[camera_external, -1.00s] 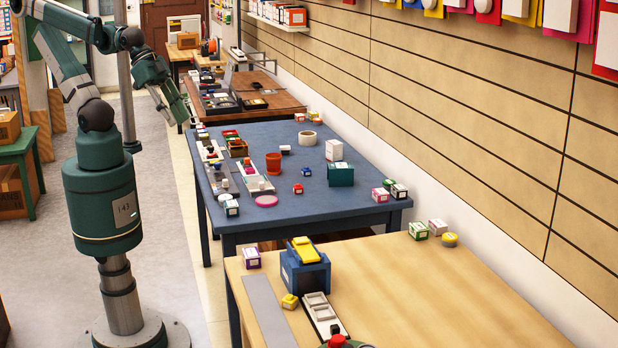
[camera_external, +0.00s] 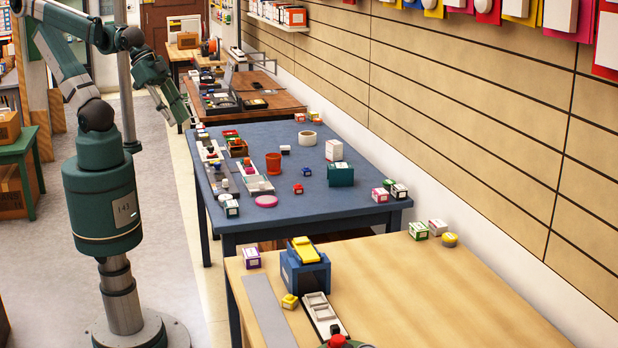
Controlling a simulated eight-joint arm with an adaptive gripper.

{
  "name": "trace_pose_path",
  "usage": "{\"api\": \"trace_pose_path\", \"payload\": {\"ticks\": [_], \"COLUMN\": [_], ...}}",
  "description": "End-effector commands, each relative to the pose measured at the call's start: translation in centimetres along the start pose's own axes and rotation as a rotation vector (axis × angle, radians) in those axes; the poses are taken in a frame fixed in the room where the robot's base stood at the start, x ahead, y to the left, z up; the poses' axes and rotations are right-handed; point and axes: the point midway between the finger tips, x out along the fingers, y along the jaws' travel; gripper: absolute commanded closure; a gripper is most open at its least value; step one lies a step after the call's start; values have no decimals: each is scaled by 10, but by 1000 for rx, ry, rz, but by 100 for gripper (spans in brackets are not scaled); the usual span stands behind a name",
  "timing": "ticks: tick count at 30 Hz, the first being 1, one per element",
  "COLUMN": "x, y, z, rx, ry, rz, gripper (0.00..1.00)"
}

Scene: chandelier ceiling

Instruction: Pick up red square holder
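A small red square item (camera_external: 298,188) lies on the blue table (camera_external: 330,205), right of an orange-red round cup (camera_external: 273,163). Another squarish reddish-brown holder (camera_external: 238,147) stands at the table's back left. I cannot tell for sure which of them is the red square holder. My gripper (camera_external: 176,119) hangs from the raised arm at upper left, over the floor, left of and apart from the blue table. Its fingers look spread, with nothing seen between them, though they are small in the picture.
A teal box (camera_external: 340,174), a white box (camera_external: 334,150) and a pink disc (camera_external: 267,201) stand on the blue table. A wooden table (camera_external: 430,290) with a blue holder (camera_external: 305,272) is in front. The panelled wall (camera_external: 450,110) bounds the right. The blue table's front middle is clear.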

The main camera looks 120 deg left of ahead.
Motion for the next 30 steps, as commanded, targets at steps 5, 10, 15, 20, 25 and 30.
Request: {"api": "trace_pose_path", "payload": {"ticks": [5,10,15,20,25,30], "x": [0,0,1,4,12,23], "y": [0,0,-1,-6,-16,-29], "z": [0,0,-2,-8,-18,-32], "rx": [0,0,3,17,47,87], "ry": [0,0,-3,-15,-41,-74], "rz": [0,0,-1,-4,-5,-4], "gripper": [62,62,62,62,62,62]}}
